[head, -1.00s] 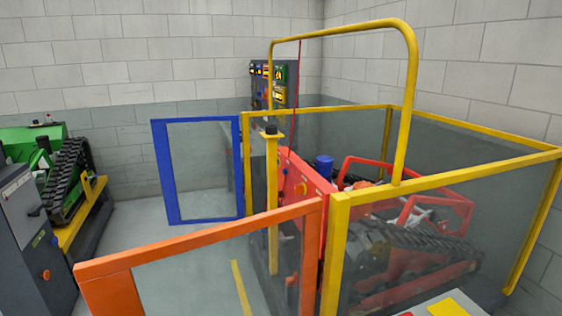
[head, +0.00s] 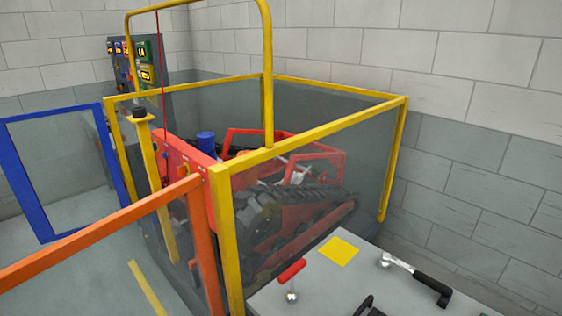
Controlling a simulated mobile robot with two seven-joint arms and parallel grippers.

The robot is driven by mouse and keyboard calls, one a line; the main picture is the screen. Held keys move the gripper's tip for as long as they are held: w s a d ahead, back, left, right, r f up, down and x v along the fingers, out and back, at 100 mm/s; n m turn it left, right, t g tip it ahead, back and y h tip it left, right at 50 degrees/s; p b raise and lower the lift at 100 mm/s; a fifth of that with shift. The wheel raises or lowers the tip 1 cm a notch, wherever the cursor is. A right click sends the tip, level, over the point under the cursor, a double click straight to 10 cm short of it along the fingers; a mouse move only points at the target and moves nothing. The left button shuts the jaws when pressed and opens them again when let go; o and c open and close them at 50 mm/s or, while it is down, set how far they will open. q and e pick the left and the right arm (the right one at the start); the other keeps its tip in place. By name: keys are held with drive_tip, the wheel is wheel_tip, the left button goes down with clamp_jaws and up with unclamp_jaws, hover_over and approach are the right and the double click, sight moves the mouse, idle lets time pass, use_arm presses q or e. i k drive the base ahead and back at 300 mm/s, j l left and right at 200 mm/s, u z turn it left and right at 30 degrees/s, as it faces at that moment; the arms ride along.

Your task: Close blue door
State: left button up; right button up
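The blue door (head: 112,159) is a blue frame with a clear pane, at the left of the head view. It stands swung out to the left from the yellow-framed enclosure (head: 340,122), with its right edge near the enclosure's far left post. Neither of my grippers shows in the head view.
An orange-framed clear panel (head: 203,240) crosses the lower left in front. A red tracked machine (head: 190,165) stands inside the enclosure. A grey table (head: 330,290) at lower right holds a red-handled tool (head: 292,271), a black-handled tool (head: 432,284) and a yellow square (head: 338,251).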

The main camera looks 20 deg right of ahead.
sight(12, 164)
drive_tip(key=j+u, duration=0.1)
drive_tip(key=u, duration=0.7)
drive_tip(key=i+j+u, duration=0.1)
drive_tip(key=j+u, duration=0.2)
drive_tip(key=i+j+u, duration=0.15)
drive_tip(key=j+u, duration=0.15)
drive_tip(key=j, duration=0.2)
drive_tip(key=i+j+u, duration=0.4)
drive_tip(key=j+u, duration=0.2)
drive_tip(key=i+j+u, duration=0.15)
drive_tip(key=i+j, duration=0.2)
drive_tip(key=i+j+u, duration=0.15)
drive_tip(key=i+j, duration=0.15)
drive_tip(key=i, duration=0.25)
drive_tip(key=i+z, duration=0.55)
drive_tip(key=z, duration=0.15)
drive_tip(key=i+z, duration=1.25)
drive_tip(key=i+l+z, duration=0.1)
drive_tip(key=i+z, duration=0.4)
drive_tip(key=i+j+z, duration=0.1)
drive_tip(key=i+z, duration=0.35)
